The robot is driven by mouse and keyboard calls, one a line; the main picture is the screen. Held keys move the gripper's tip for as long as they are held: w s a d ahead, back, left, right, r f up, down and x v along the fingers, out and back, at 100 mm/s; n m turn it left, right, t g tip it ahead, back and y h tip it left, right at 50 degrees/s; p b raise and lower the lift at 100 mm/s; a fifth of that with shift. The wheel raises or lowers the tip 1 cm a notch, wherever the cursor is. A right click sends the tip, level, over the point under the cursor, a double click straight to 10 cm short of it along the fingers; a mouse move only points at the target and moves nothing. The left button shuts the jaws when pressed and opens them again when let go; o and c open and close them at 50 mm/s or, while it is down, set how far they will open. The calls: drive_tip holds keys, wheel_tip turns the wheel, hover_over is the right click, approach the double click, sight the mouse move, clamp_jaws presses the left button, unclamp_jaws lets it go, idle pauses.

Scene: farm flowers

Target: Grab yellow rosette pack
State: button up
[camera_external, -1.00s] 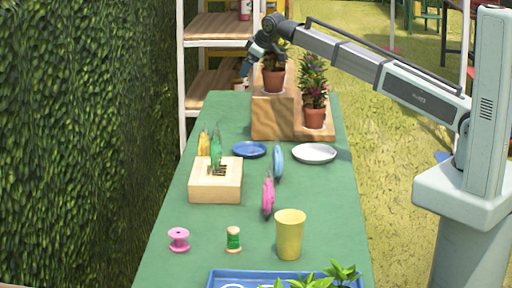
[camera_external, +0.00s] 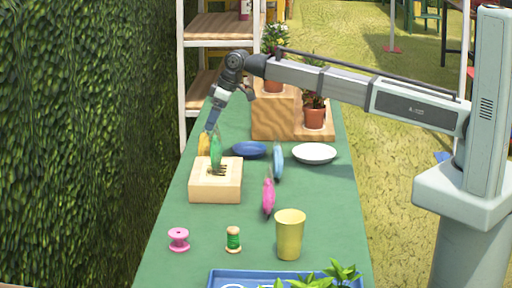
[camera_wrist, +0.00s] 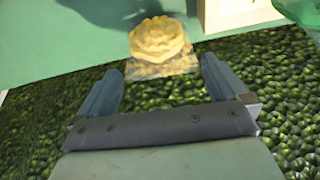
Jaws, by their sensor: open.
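The yellow rosette pack (camera_external: 204,144) stands on the green table, just behind and left of the wooden block with slots. In the wrist view the yellow rosette pack (camera_wrist: 158,42) is a ruffled yellow disc with a pale lower part, just beyond and between my fingertips. My gripper (camera_wrist: 163,72) is open, with one finger on each side and nothing between them. In the external view my gripper (camera_external: 211,126) points down close above the yellow pack, partly overlapping its top. Whether the fingers touch it cannot be told.
A green pack (camera_external: 216,152) stands at the wooden slotted block (camera_external: 230,188), close right of the yellow one. A blue plate (camera_external: 249,150) lies nearby. The leafy hedge (camera_external: 80,140) borders the table's left side.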

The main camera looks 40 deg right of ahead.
sight(205, 136)
drive_tip(key=shift+x, duration=4.45)
drive_tip(key=shift+w+r, duration=0.1)
drive_tip(key=shift+w, duration=0.1)
drive_tip(key=shift+d, duration=0.1)
drive_tip(key=c, duration=0.7)
